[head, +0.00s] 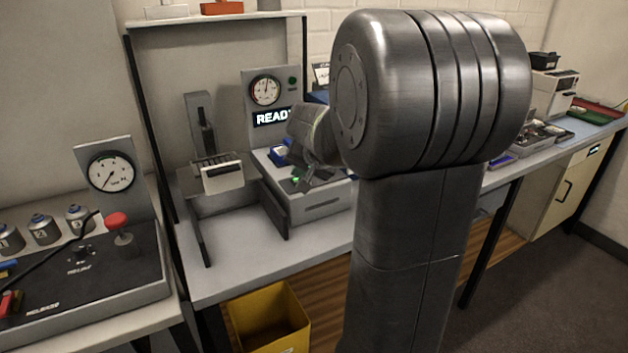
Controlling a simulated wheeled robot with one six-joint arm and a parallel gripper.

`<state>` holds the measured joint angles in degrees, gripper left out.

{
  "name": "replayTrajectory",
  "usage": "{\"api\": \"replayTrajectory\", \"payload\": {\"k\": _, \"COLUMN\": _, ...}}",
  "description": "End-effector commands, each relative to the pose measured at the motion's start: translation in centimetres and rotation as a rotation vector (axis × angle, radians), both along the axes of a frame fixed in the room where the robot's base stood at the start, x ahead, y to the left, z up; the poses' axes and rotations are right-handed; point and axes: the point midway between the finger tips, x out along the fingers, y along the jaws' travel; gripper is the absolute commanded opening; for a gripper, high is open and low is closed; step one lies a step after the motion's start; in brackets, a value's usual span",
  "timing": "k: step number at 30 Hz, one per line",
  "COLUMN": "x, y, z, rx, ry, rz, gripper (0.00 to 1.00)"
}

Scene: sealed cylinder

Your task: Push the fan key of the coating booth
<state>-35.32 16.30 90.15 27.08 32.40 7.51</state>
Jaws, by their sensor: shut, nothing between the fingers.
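A grey bench unit (330,203) with a dial gauge (265,90), a small green lamp and a lit "READY" sign (271,118) stands on the middle bench. I see no lettering that marks it as the coating booth. My arm fills the centre of the view, and my gripper (302,181) hangs low over the front top of this unit, its fingers shut and partly in shadow. A small green spot (296,179) and a blue part (280,155) show beside the fingers. No fan key can be made out; my arm hides part of the unit.
At left stands a black-topped panel (110,262) with a red mushroom knob (117,220), a gauge (111,172) and several numbered canisters. A grey stand (205,140) with a tray is left of the unit. A yellow bin (268,318) sits below. More equipment lines the right bench.

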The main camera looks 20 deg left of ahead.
Motion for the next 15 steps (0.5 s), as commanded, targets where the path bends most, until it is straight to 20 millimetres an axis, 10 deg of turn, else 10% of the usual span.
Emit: {"api": "replayTrajectory", "payload": {"k": 15, "x": 0.00, "y": 0.00, "z": -0.61, "rx": 0.000, "ry": 0.000, "rz": 0.000, "gripper": 0.00}}
